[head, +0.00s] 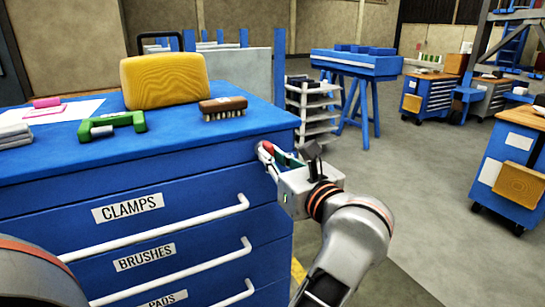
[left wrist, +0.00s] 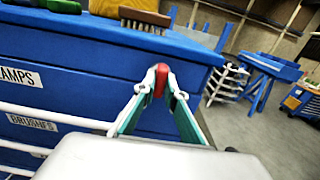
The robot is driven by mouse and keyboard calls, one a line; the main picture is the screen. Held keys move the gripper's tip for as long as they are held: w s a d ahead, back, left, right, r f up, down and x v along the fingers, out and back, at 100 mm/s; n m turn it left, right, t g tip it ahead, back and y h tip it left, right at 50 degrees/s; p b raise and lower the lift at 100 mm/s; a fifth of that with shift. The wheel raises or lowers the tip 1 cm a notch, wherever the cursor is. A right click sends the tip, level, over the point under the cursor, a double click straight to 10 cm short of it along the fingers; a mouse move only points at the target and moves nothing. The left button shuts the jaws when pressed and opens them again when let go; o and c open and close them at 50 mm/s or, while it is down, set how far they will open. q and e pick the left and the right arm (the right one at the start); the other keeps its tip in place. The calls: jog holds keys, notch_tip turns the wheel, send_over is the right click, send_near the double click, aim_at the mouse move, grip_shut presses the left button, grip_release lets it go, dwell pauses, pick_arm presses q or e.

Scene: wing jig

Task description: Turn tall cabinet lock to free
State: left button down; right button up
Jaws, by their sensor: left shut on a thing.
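The tall blue cabinet (head: 185,186) fills the left of the head view, its drawers labelled CLAMPS, BRUSHES and one ending in PADS. A small red lock knob (head: 268,147) is at the upper right of its front, above the drawer handles. In the left wrist view the red lock (left wrist: 160,80) is between the fingertips, against the cabinet front (left wrist: 75,72). My left gripper (head: 266,152) is shut on the lock, its fingers converging on it in the left wrist view (left wrist: 161,84). The fingers hide part of the lock; I cannot tell its turn position. My right gripper is not in view.
On the cabinet top are a yellow case (head: 163,82), a green clamp (head: 112,126) and a brush (head: 223,107). White handles (head: 160,228) stick out from the drawers. A shelf rack (head: 312,112) and blue stand (head: 357,66) are behind.

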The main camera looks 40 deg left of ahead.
pick_arm(q)
jog(key=shift+r, duration=0.1)
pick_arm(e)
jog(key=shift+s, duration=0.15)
pick_arm(q)
jog(key=c, duration=2.1)
grip_release()
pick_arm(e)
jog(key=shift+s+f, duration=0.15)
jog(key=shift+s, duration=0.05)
